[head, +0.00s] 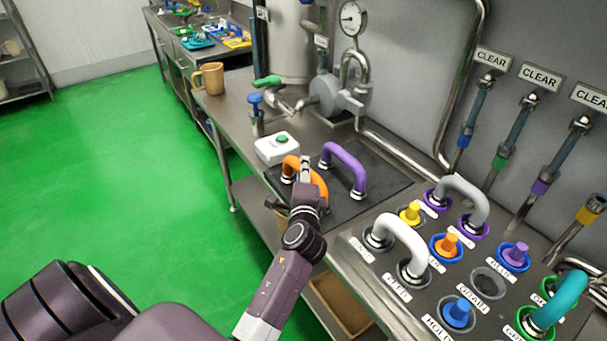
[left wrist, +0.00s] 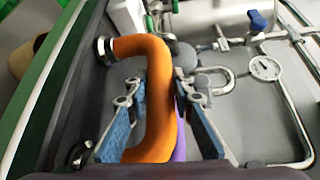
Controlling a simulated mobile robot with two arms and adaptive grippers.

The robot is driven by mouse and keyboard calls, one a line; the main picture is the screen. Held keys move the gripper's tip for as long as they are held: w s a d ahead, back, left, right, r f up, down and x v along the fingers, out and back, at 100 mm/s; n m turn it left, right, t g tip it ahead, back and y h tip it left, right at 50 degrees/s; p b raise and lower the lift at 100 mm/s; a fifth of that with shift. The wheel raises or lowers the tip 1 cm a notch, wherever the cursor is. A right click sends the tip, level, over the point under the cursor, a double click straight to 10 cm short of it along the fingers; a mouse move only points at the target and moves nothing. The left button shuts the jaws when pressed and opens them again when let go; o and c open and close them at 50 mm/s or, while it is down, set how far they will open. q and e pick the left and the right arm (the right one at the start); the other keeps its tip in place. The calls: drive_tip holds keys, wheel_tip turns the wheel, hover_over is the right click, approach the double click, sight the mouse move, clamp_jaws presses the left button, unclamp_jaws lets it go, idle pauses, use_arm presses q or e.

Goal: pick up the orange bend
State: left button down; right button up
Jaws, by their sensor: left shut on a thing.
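The orange bend (head: 319,184) is a U-shaped orange pipe with metal end fittings, at the dark mat (head: 378,205) on the steel counter. My left gripper (head: 305,172) reaches over the bend from the front and is shut on it. In the left wrist view the orange bend (left wrist: 158,75) runs between the two blue-padded fingers of my left gripper (left wrist: 160,95). The gripper hides part of the bend in the head view. I cannot tell whether its ends touch the mat. My right gripper is not in view.
A purple bend (head: 346,160) stands close to the right on the mat. A white box with a green button (head: 278,148) is just behind left. A panel of ports with white, grey and teal bends (head: 566,299) lies right. Pipes and a gauge (head: 352,18) stand behind.

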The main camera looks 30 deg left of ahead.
use_arm(q)
wheel_tip(320, 180, up, 20)
drive_tip(key=p, duration=0.2)
drive_tip(key=shift+r, duration=0.15)
idle(0.9)
